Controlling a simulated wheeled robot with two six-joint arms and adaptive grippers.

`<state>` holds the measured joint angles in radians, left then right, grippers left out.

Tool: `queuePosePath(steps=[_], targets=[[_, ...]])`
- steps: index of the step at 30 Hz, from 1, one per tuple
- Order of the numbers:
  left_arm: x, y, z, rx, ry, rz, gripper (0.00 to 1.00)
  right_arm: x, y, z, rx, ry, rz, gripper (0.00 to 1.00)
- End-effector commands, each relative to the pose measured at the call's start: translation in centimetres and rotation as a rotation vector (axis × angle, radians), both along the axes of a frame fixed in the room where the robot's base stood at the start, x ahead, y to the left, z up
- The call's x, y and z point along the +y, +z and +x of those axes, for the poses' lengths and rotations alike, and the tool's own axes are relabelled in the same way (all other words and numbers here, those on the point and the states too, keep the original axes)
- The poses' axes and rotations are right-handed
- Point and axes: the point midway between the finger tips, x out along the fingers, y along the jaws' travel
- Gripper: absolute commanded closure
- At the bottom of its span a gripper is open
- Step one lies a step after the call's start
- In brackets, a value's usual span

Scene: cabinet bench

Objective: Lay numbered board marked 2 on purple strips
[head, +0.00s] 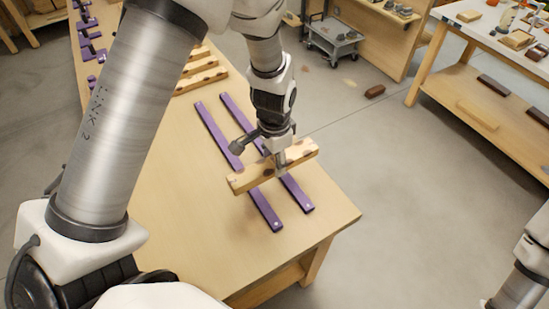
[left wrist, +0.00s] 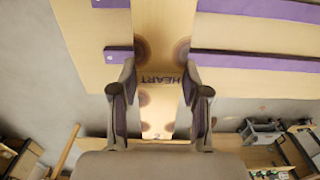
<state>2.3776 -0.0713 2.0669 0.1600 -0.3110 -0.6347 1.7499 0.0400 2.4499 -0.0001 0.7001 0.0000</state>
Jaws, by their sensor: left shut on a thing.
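My left gripper (head: 280,166) is shut on a light wooden board (head: 244,181) with dark round spots. The board lies crosswise over two parallel purple strips, the left strip (head: 264,209) and the right strip (head: 297,196), near the table's front end. I cannot tell whether it touches them. A purple strip (left wrist: 250,62) also shows there, broken by the board. My right gripper is out of view.
Several similar wooden boards (head: 202,78) lie farther back on the wooden table (head: 180,215), near purple pieces (head: 88,48) at its far left. A grey cart (head: 333,40) and a workbench (head: 490,35) stand beyond. The table's front right corner is bare.

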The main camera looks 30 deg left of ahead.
Motion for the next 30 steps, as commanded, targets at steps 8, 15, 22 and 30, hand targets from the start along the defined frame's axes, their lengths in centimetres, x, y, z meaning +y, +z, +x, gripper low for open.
queuePosePath(steps=[8,15,22,30], targets=[[0.0,-2.2,0.0,0.000,0.000,0.000,0.94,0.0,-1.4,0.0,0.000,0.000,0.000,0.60],[0.0,-5.7,0.0,0.001,0.001,-0.001,0.94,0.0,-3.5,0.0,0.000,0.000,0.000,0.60],[0.0,-7.3,0.0,-0.001,0.000,-0.001,0.94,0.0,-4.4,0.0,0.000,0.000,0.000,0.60],[0.0,-7.2,0.0,-0.001,0.000,-0.001,0.94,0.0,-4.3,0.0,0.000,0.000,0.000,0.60]])
